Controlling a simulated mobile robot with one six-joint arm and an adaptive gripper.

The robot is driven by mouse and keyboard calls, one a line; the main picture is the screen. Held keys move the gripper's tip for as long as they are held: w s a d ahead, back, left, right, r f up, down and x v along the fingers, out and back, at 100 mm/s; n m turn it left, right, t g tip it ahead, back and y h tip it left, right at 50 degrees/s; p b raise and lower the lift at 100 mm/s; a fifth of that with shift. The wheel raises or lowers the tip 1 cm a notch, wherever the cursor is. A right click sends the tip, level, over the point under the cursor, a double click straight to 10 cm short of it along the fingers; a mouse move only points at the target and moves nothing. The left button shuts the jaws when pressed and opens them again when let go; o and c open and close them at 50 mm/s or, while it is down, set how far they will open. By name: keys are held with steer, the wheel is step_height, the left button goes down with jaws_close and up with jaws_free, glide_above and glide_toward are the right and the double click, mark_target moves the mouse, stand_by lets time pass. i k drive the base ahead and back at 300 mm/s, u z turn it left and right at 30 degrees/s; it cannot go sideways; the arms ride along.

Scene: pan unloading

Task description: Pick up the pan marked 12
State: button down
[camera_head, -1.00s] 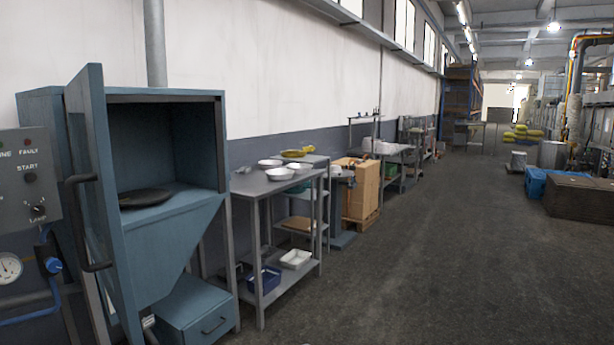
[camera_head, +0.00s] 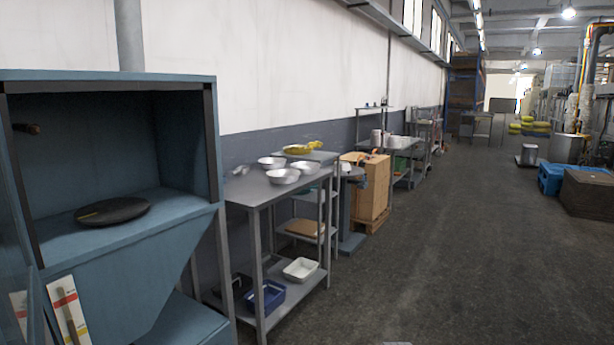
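Three silver pans stand on the grey metal table (camera_head: 255,196): one at the back left (camera_head: 271,163), one at the front (camera_head: 283,177) and one at the right (camera_head: 306,169). No number can be read on any of them at this distance, so I cannot tell which is marked 12. A dark round plate-like thing (camera_head: 122,211) lies inside the open blue cabinet (camera_head: 180,240) on the left; no number shows on it either. My gripper is not in view.
A blue bin (camera_head: 266,297) and a white tray (camera_head: 300,270) sit on the table's lower shelf. A yellow item (camera_head: 298,149) lies behind the pans. A wooden box (camera_head: 372,190) stands beyond. The floor (camera_head: 450,260) to the right is open.

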mark_target(278, 175)
steer(key=i, duration=1.6)
steer(key=u, duration=0.55)
